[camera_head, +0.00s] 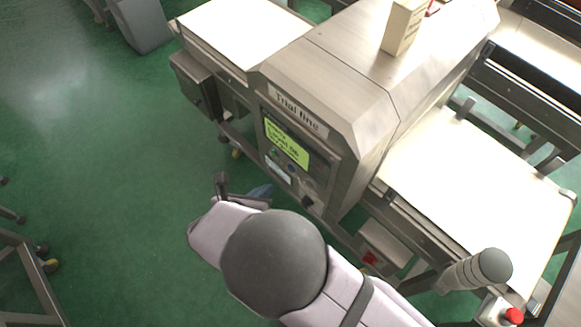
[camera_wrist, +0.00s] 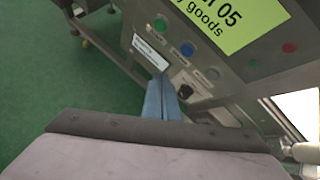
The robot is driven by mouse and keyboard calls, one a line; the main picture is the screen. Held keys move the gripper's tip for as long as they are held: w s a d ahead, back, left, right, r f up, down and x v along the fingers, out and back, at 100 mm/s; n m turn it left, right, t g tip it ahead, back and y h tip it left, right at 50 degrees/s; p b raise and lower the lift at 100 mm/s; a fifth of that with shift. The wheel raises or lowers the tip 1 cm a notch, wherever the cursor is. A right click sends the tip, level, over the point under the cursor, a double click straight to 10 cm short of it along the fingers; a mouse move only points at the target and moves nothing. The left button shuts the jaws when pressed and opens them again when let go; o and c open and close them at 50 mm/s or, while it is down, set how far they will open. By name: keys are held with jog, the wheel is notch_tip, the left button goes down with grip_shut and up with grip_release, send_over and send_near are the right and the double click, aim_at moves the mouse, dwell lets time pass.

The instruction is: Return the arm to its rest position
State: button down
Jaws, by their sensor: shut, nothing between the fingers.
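My gripper shows in the wrist view as two blue fingers (camera_wrist: 164,82) pressed together, with nothing between them. In the head view only a small blue part of it (camera_head: 260,191) shows beyond my arm, which hides the rest. The fingers point toward the lower front of the grey metal detector (camera_head: 335,75). In the wrist view they overlap the panel's lower edge, close to a white label (camera_wrist: 150,52) and a black knob (camera_wrist: 184,90). I cannot tell whether they touch it.
The detector's panel has a lit green screen (camera_head: 287,142) and several coloured buttons. A pale box (camera_head: 403,26) stands on its top. White conveyor belts extend on both sides, the right one (camera_head: 470,185) near my arm. A red button (camera_head: 514,315) is at lower right. Green floor (camera_head: 120,180) is open at left.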

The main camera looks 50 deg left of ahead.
jog(key=w+d+f+m+g+h+b, duration=0.4)
jog(key=w+d+m, duration=0.3)
jog(key=d, duration=0.4)
jog(key=w+d+r+m+g+h, duration=0.1)
jog(key=w+d+r+m+g, duration=0.15)
jog(key=d+m, duration=0.65)
jog(key=w+d+r+m+g+p, duration=0.15)
jog(key=d+r+m, duration=0.25)
jog(key=d+m, duration=0.45)
jog(key=w+d+r+m+g+h, duration=0.15)
jog(key=d+r+m, duration=0.25)
jog(key=d+m, duration=0.55)
jog(key=d+r+m+y+p, duration=0.3)
jog(key=d+r+m+y, duration=0.1)
jog(key=d+m, duration=0.5)
notch_tip(320, 180, up, 16)
jog(key=p, duration=1.6)
jog(key=shift+a+r+m+p, duration=0.15)
jog(key=shift+a+m+p, duration=0.2)
jog(key=shift+a, duration=0.1)
jog(key=shift+t+h, duration=0.25)
